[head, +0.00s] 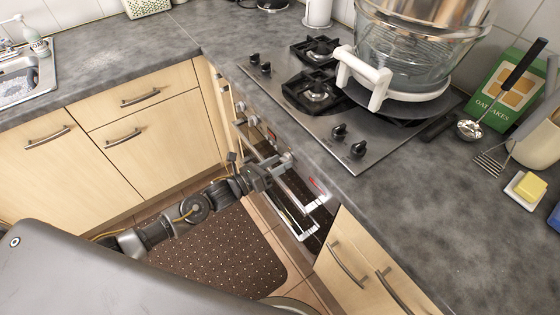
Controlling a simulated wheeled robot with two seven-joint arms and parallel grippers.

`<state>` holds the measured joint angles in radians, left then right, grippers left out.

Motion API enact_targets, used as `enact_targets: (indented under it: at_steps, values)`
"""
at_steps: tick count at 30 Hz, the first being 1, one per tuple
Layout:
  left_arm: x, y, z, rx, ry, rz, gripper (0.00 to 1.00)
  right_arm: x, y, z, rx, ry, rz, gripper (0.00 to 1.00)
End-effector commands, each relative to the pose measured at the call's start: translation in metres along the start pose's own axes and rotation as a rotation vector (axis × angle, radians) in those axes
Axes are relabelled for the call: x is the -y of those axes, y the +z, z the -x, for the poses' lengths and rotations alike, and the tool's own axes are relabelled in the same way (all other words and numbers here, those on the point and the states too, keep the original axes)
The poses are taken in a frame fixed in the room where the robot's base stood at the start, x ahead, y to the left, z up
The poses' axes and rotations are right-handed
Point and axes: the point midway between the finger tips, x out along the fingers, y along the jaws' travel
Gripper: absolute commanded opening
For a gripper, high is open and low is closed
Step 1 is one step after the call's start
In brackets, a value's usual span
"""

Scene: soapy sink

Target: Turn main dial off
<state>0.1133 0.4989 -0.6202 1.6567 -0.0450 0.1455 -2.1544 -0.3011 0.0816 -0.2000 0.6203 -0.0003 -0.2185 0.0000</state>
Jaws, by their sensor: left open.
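The oven front below the hob carries a row of silver dials (239,106) on its panel. I cannot tell from this view which one is the main dial or how it is set. A small red display (316,184) glows on the panel to the right. My left gripper (282,163) reaches in from the left, low in front of the oven panel. It is open, close to the right-hand part of the dial row, and hides some of the panel. I cannot tell whether it touches a dial.
Above is the steel gas hob (312,125) with black knobs (349,140) and a large glass pot (410,50) with white handles. Wooden drawers (150,95) stand left. A brown mat (225,250) lies on the floor.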

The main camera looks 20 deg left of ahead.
Motion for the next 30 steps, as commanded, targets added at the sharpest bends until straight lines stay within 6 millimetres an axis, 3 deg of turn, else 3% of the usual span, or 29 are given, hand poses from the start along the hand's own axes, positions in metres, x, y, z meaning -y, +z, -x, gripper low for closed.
enact_targets:
  at_steps: [12,21,30]
  values:
    - [0.0003,-0.0006,-0.0082,-0.001,-0.001,0.000,0.53,0.0001,0.0003,0.0011,0.002,0.000,0.001,0.82]
    - [0.0003,-0.0006,-0.0080,-0.001,-0.001,0.001,0.14,0.0002,0.0002,0.0011,0.002,0.000,0.000,0.82]
    - [0.0004,-0.0007,-0.0079,-0.001,-0.001,0.035,0.12,0.0016,-0.0004,0.0011,0.001,-0.002,-0.001,0.82]
